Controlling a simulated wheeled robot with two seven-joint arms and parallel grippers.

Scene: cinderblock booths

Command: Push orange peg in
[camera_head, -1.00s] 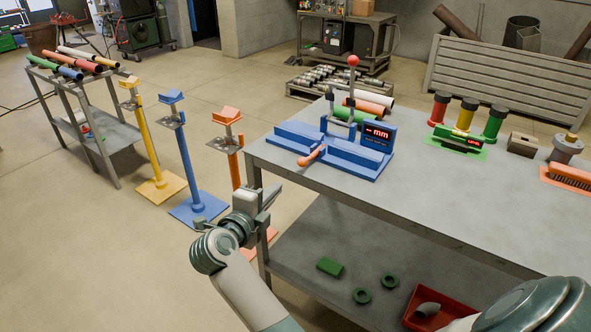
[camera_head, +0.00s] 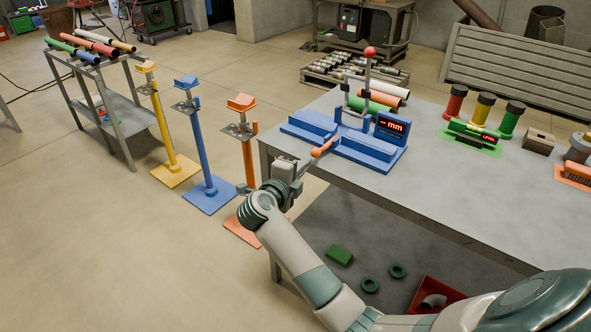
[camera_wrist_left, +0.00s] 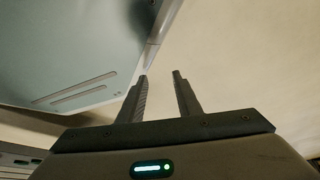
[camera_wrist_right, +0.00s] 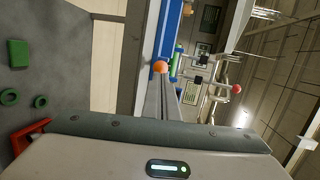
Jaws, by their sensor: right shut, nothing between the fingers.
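The orange peg (camera_head: 325,148) sticks out from the near side of the blue fixture (camera_head: 372,155) at the table's left end. Its round end also shows in the right wrist view (camera_wrist_right: 160,67), just beyond the fingertips. My right gripper (camera_head: 302,166) is shut and empty, just left of and below the peg's outer end. In the right wrist view its fingers (camera_wrist_right: 170,92) lie together and point toward the peg; I cannot tell whether they touch it. My left gripper (camera_wrist_left: 160,76) is open and empty in its wrist view, over bare floor.
The grey table (camera_head: 440,190) carries the fixture, with a red-knobbed lever (camera_head: 369,52) and display (camera_head: 391,127). Orange (camera_head: 248,150), blue (camera_head: 203,150) and yellow (camera_head: 162,120) stands are left of the table. Red, yellow and green cylinders stand farther right.

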